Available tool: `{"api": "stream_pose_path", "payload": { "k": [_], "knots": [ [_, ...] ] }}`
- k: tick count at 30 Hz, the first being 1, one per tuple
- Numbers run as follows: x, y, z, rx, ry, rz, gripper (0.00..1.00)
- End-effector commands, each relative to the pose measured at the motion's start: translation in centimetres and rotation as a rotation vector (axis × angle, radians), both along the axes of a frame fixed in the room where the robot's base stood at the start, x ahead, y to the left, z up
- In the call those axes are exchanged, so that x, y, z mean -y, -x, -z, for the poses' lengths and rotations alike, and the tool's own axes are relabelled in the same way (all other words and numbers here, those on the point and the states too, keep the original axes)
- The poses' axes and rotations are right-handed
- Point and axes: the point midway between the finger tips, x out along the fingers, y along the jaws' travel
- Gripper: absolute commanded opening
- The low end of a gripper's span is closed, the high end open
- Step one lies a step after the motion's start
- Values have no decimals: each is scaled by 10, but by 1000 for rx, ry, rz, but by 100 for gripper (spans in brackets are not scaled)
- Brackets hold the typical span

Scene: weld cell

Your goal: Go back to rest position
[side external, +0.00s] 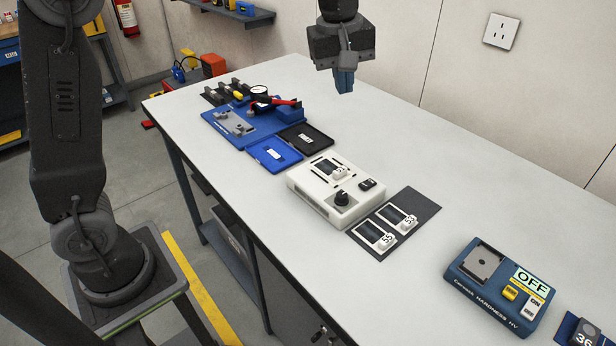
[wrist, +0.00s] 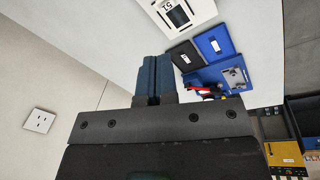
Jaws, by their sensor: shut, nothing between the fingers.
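My gripper (side external: 344,82) hangs above the back edge of the table (side external: 400,145) in the side external view, pointing down. Its blue fingers are together with nothing between them. In the wrist view the shut fingers (wrist: 154,80) show at the middle, beyond the dark gripper body. The gripper is clear of all objects on the table.
A white device with a knob (side external: 335,188) stands mid-table, with a dark mat (side external: 425,205) holding two cards beside it. A blue OFF tester (side external: 495,285) stands at right. Blue and black trays (side external: 304,138) and a blue fixture (side external: 225,128) are at left. The back table strip is clear.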

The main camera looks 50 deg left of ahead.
Motion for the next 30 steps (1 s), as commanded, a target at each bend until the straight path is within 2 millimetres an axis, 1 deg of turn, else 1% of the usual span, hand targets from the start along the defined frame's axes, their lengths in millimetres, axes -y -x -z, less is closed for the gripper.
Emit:
{"api": "stream_pose_path", "payload": {
  "k": [1, 4, 7, 10, 12, 16, 18, 21, 25, 30],
  "knots": [
    [-6, 22, -10, 32, -12, 74, 0],
    [-14, 59, -17, 86, -44, 233, 0],
    [-22, 98, -18, 138, -85, 389, 0],
    [-28, 136, -12, 189, -137, 544, 0],
    [-32, 162, -4, 221, -178, 651, 0],
    [-37, 202, 15, 270, -256, 824, 0],
    [-39, 218, 26, 289, -292, 897, 0],
    [-40, 233, 38, 304, -330, 972, 0],
    [-41, 241, 45, 314, -354, 1017, 0],
    [-41, 241, 47, 313, -357, 1025, 0]
  ]
}}
